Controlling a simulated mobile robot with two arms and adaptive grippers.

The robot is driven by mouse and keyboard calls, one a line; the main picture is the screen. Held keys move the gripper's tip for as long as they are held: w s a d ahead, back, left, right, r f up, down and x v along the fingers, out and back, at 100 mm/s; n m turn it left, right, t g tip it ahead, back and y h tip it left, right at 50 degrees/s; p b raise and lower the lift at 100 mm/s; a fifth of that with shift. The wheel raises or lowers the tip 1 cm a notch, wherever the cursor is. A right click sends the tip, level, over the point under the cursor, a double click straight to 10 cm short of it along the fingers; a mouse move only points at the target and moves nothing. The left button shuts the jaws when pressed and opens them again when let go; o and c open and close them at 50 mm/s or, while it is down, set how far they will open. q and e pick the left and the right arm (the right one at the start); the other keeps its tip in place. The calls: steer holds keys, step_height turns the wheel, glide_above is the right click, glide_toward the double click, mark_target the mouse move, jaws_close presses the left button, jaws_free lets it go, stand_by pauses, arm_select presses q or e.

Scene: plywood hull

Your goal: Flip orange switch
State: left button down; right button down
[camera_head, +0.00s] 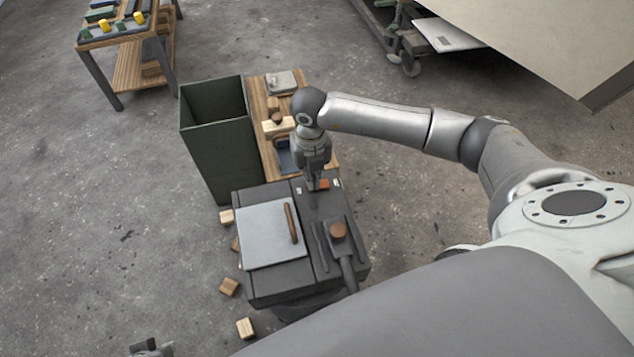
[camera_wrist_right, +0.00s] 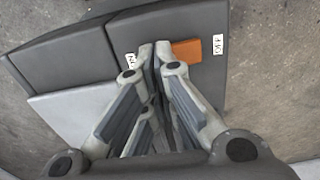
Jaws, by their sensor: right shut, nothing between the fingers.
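The orange switch (camera_head: 324,184) sits on the top of a dark grey machine (camera_head: 272,283), near its back right edge, between two small white labels. In the right wrist view the orange switch (camera_wrist_right: 187,50) lies just right of the fingertips. My right gripper (camera_head: 313,186) points down at the machine top, shut and empty, with its tips beside the switch's left side. In the right wrist view the tips of the right gripper (camera_wrist_right: 155,50) are together and partly cover the left label. I cannot tell whether they touch the switch. My left gripper (camera_head: 150,348) barely shows at the bottom edge.
The machine top has a light grey plate (camera_head: 265,236) with a brown handle (camera_head: 291,223) and a brown knob (camera_head: 338,230). A dark green bin (camera_head: 219,150) and a wooden bench (camera_head: 262,130) stand behind. Wooden blocks (camera_head: 229,287) lie on the floor at left.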

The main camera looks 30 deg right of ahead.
steer(key=shift+f, duration=0.1)
arm_select(q)
steer(key=shift+r, duration=0.35)
steer(key=shift+s+a, duration=0.1)
steer(key=shift+s, duration=0.1)
arm_select(e)
steer(key=shift+f, duration=0.1)
arm_select(q)
steer(key=shift+r, duration=0.35)
arm_select(e)
steer(key=shift+f, duration=0.1)
arm_select(q)
steer(key=shift+s+r, duration=0.1)
steer(key=shift+s+r+b, duration=0.1)
steer(key=shift+r+b, duration=0.1)
steer(key=shift+b, duration=0.1)
arm_select(e)
steer(key=shift+f, duration=0.15)
